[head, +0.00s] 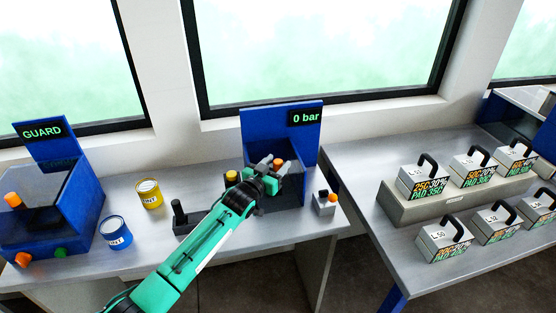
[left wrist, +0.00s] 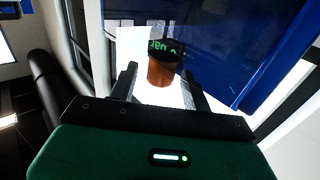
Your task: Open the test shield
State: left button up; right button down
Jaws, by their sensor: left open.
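The blue test station (head: 262,125) with a "0 bar" display (head: 306,117) stands at the back of the middle bench. My left gripper (head: 272,163) is in front of its panel, with an orange knob (head: 279,162) by the fingertips. In the left wrist view the brown-orange knob (left wrist: 160,70) stands between the open fingers of my left gripper (left wrist: 165,82), with a gap on each side. A bright pane lies behind the knob; I cannot tell whether it is the shield. My arm and gripper hide part of the station's front. My right gripper is not in view.
A blue GUARD box (head: 75,205) with a dark clear cover stands at the left. A yellow can (head: 149,194) and a blue can (head: 116,235) stand beside it. A small button box (head: 324,205) is right of the station. Handled blocks (head: 424,183) fill the right bench.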

pick_arm(q)
jog(key=shift+w+d, duration=0.3)
jog(key=shift+w, duration=0.3)
grip_shut()
jog(key=shift+r, duration=0.1)
